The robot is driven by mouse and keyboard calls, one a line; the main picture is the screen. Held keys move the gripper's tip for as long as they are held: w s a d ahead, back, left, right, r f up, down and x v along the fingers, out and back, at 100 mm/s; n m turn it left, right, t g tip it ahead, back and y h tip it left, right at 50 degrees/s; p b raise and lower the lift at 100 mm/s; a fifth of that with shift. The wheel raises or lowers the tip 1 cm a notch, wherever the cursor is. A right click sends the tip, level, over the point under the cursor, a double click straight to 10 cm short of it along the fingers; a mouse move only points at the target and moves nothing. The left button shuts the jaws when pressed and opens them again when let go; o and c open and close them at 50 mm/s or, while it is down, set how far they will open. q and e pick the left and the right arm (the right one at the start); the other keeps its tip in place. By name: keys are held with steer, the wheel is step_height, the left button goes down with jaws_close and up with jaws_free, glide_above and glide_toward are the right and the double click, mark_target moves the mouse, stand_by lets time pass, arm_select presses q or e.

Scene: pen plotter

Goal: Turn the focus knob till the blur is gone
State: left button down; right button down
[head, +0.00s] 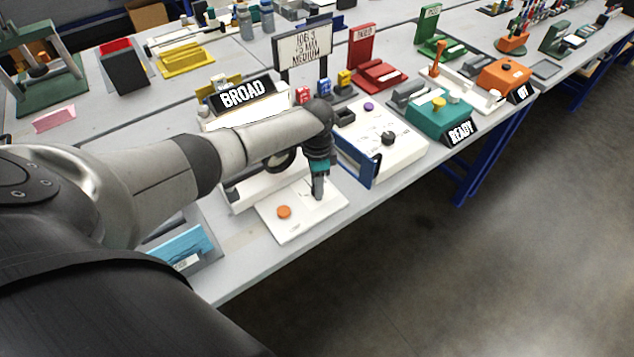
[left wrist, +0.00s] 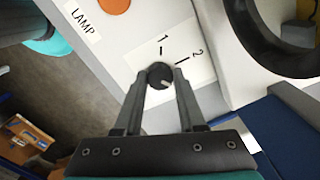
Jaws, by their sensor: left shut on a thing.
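A small black knob (left wrist: 160,75) with a pale mark on its lower right side sits on a white plate (head: 290,228). Printed marks 1 and 2 lie beside it in the left wrist view; no focus label shows. My left gripper (head: 318,194) points down at the plate, and in the left wrist view its two fingers (left wrist: 160,78) are shut on the knob from both sides. In the head view the gripper hides the knob. A sign reading BROAD (head: 242,94) stands behind my arm. No blurred picture or screen can be made out. My right gripper is not in view.
An orange button (head: 284,211) sits on the same plate, near a LAMP label (left wrist: 84,20). A black ring (left wrist: 262,42) stands close to the knob. A white and blue box (head: 385,160) is right of my gripper. The table's front edge is near.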

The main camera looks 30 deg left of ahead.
arm_select(q)
steer(key=shift+m, duration=0.5)
steer(key=c, duration=0.5)
jaws_free()
steer(key=shift+r, duration=0.1)
step_height(320, 180, up, 15)
steer(key=p, duration=0.3)
steer(key=shift+p, duration=0.35)
steer(key=shift+d, duration=0.1)
